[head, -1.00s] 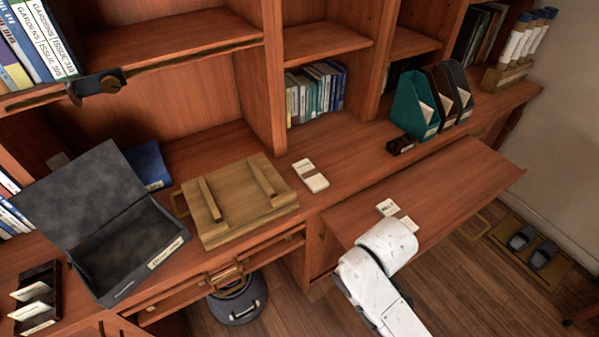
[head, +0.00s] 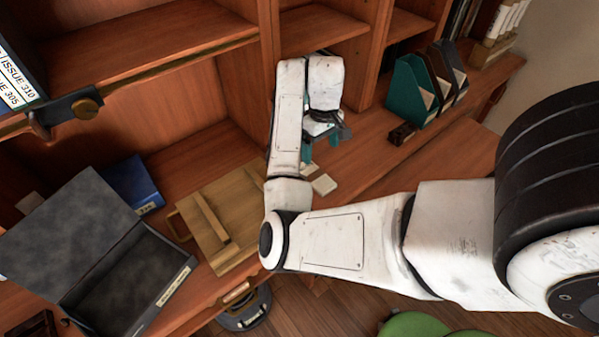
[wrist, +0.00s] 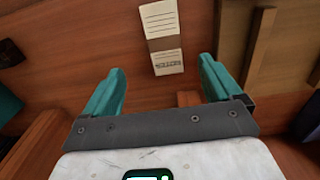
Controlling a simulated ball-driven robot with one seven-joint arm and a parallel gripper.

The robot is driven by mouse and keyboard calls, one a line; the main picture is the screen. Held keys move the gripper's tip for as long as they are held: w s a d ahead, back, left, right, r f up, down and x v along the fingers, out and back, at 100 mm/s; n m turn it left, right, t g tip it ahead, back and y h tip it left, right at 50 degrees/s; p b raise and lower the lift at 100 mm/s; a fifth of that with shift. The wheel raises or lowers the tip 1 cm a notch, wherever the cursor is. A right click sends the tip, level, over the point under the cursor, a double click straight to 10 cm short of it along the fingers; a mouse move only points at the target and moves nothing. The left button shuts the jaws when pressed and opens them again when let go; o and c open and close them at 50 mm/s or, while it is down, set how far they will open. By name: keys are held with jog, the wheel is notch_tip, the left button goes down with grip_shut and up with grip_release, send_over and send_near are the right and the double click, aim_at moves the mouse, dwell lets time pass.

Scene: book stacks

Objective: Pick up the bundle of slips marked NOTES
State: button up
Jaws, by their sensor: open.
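The bundle of slips marked NOTES (wrist: 162,40) is a cream stack with a brown band, lying on the wooden desk top. In the wrist view it sits at the top centre, beyond and between my two teal fingers. My gripper (wrist: 160,80) is open and empty, with the fingers wide apart. It is above the desk and the bundle is not between the fingertips. In the head view my gripper (head: 322,150) hangs over the back of the desk.
A wooden press-like board (head: 220,215) lies left of the bundle. An open grey box (head: 120,285) stands farther left. A small dark block (head: 403,134) and teal file holder (head: 408,92) stand to the right. Shelf uprights (head: 376,50) rise behind.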

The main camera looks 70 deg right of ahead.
jog(key=b, duration=0.4)
send_over(315, 175)
jog(key=shift+s+d+f, duration=0.1)
jog(key=shift+s+f, duration=0.05)
jog(key=shift+f, duration=1.45)
jog(key=shift+s+f, duration=0.15)
jog(key=shift+f, duration=1.45)
jog(key=shift+w+f+b, duration=0.15)
jog(key=shift+f+b, duration=0.2)
jog(key=shift+f, duration=0.75)
jog(key=shift+w+f+b, duration=0.15)
jog(key=shift+f+b, duration=0.15)
jog(key=shift+f, duration=0.8)
jog(key=c, duration=1.2)
jog(key=shift+o, duration=0.2)
jog(key=shift+r, duration=0.1)
